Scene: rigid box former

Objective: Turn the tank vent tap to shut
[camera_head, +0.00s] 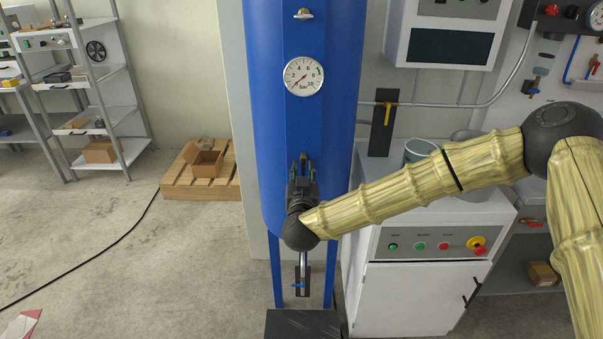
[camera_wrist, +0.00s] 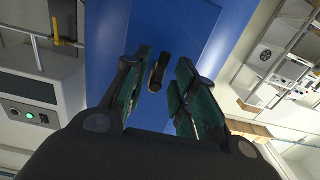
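The tall blue tank (camera_head: 262,110) stands in the middle of the head view with a round gauge on its front. A dark, brownish tap handle (camera_wrist: 157,74) sits on the blue tank face in the wrist view, between my fingers. My gripper (camera_head: 301,170) is at the tank's front below the gauge and hides most of that handle in the head view. In the wrist view my gripper (camera_wrist: 160,88) is open, with green-padded fingers on either side of the handle and gaps showing. I cannot tell which fitting is the vent tap.
A small metal tap (camera_head: 303,14) is higher on the tank, and a blue-handled tap (camera_head: 299,285) is below it. A yellow-handled valve (camera_head: 387,114) is on the right pipe. A white cabinet (camera_head: 405,295) with buttons stands right of the tank. Floor to the left is mostly clear.

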